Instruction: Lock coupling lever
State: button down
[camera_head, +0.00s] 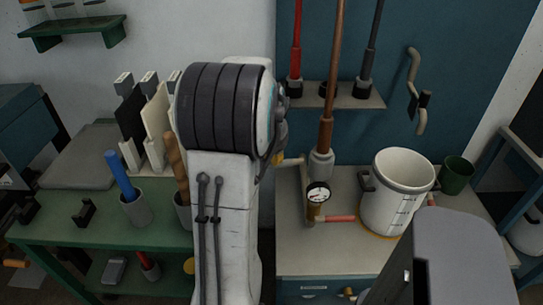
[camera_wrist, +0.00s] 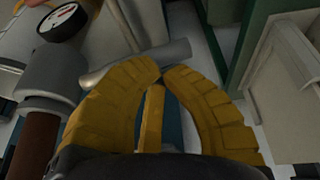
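The coupling is a grey sleeve (camera_head: 320,165) at the foot of a copper pipe (camera_head: 329,90) in the head view. It is also at the left of the wrist view (camera_wrist: 52,75). A grey bar (camera_wrist: 172,54), which looks like the coupling lever, extends right from beside it. My gripper (camera_wrist: 161,71) has two curved yellow fingers whose tips nearly meet at the bar's near side. I see nothing clearly pinched between them. A narrow yellow strip (camera_wrist: 152,120) lies between the fingers. In the head view my arm hides most of the gripper.
A pressure gauge (camera_head: 318,192) and a red-handled valve (camera_head: 340,218) sit just below the coupling. A white pot (camera_head: 397,195) and a green cup (camera_head: 456,176) stand right. A green bench (camera_head: 70,230) with tools is left. A wall handle (camera_head: 417,92) is behind.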

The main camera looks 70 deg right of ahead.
aim_at(273, 167)
jog(key=shift+w+f+b, duration=0.1)
jog(key=shift+f+b, duration=0.5)
jog(key=shift+b, duration=0.45)
jog(key=shift+f+b, duration=0.8)
jog(key=shift+b, duration=0.45)
jog(key=f+b, duration=0.2)
jog(key=b, duration=0.1)
jog(key=shift+s+f, duration=0.25)
jog(key=shift+s, duration=0.05)
jog(key=shift+s+d+f+b, duration=0.3)
jog(key=shift+s+f+b, duration=0.45)
jog(key=shift+f+b, duration=0.2)
jog(key=shift+s+d+f+b, duration=0.3)
jog(key=shift+s+f+b, duration=0.45)
jog(key=shift+f+b, duration=0.2)
jog(key=shift+w+r, duration=0.1)
